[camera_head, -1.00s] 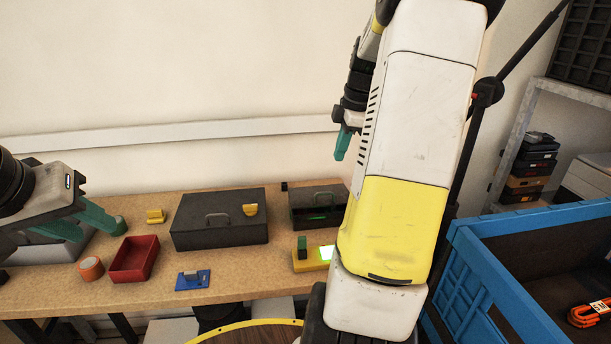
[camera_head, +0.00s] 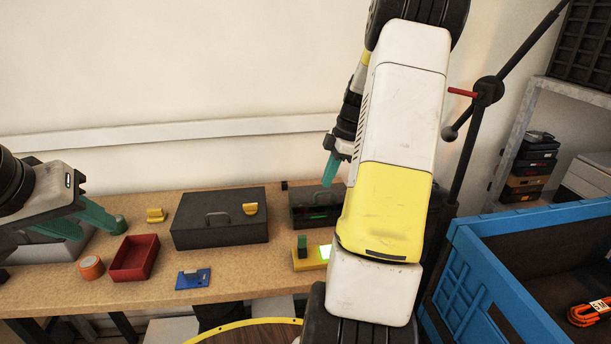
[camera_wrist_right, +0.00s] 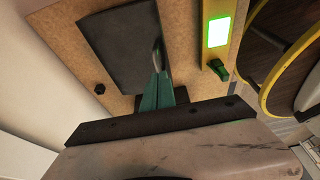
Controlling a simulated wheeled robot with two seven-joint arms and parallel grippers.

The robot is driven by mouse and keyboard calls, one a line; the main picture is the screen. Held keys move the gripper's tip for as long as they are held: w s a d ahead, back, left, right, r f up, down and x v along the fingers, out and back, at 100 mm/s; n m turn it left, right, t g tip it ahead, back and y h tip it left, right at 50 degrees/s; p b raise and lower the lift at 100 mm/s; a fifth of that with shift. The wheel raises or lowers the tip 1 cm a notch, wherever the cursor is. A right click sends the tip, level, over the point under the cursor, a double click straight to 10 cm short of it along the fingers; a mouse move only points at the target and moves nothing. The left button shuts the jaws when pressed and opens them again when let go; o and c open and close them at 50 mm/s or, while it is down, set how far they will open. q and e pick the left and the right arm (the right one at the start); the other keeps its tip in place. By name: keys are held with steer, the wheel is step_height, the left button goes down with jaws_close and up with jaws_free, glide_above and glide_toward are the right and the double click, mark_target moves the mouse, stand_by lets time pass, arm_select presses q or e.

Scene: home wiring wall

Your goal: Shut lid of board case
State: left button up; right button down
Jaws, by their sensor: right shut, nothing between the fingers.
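The dark board case (camera_head: 299,213) stands at the right back of the bench, with a handle on its lid and a green strip low on its front. In the right wrist view its dark lid (camera_wrist_right: 120,45) looks flat, but I cannot tell whether it is fully shut. My right gripper (camera_head: 327,183) is shut and empty, just above the case; in the right wrist view its fingertips (camera_wrist_right: 160,76) are by the handle. Contact cannot be told. My right arm hides the case's right side. My left gripper (camera_head: 99,232) is open at the bench's left.
A larger dark case (camera_head: 240,234) with a yellow clasp stands left of it. A yellow device with a lit green screen (camera_head: 325,251) sits in front. A red tray (camera_head: 133,262), orange roll (camera_head: 91,267) and blue piece (camera_head: 193,279) lie leftward. A blue crate (camera_head: 470,290) stands right.

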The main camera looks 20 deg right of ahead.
mark_target(323, 203)
steer(key=shift+f, duration=0.85)
steer(key=shift+s+a+f, duration=0.1)
steer(key=shift+s+f, duration=0.2)
steer(key=shift+f, duration=0.2)
steer(key=shift+s+a+f, duration=0.1)
steer(key=shift+s+f, duration=0.15)
steer(key=shift+f, duration=0.25)
steer(key=shift+r, duration=0.1)
